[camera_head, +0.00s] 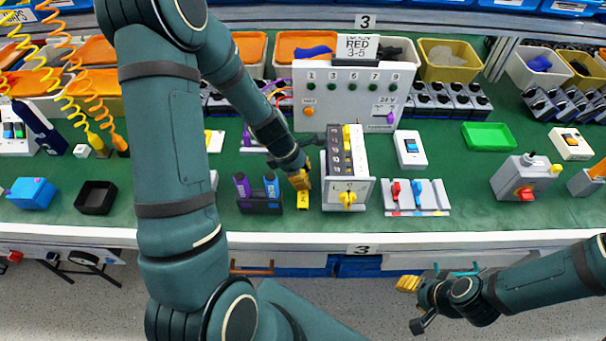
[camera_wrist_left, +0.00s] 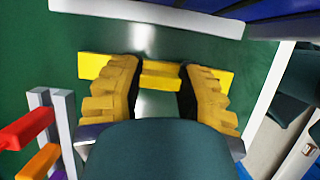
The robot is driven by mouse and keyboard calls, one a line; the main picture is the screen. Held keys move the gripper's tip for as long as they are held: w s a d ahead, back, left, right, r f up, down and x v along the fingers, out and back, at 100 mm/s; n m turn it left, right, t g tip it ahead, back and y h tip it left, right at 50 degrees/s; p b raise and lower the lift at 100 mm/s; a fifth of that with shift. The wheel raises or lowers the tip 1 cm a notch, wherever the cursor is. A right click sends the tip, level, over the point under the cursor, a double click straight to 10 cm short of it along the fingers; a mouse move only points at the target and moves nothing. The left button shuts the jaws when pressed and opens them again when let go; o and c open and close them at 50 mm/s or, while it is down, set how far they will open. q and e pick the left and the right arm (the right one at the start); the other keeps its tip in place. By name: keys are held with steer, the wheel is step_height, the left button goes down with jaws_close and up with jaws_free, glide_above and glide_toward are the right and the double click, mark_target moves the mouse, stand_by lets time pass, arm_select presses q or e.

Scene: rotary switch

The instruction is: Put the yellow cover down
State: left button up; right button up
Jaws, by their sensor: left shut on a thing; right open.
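The yellow cover (camera_head: 303,202) is a small yellow piece just left of the rotary switch box (camera_head: 348,165), which has a yellow knob (camera_head: 348,197) on its front. My left gripper (camera_head: 300,181) is directly above the cover, fingers pointing down. In the left wrist view, the yellow cover (camera_wrist_left: 160,70) lies across and between the two yellow fingers of my left gripper (camera_wrist_left: 162,88), which is shut on it. The cover is low over the green table; I cannot tell whether it touches. My right gripper (camera_head: 412,304) is open and empty, below the table's front edge.
A dark holder (camera_head: 259,202) with purple and blue pieces stands close on the left. A white panel with red and blue levers (camera_head: 416,197) is right of the switch box. A black tray (camera_head: 96,197) is farther left.

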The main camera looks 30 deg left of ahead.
arm_select(q)
steer(key=o, duration=0.9)
steer(key=shift+r, duration=0.25)
steer(key=shift+p+v, duration=2.4)
steer(key=shift+v, duration=3.55)
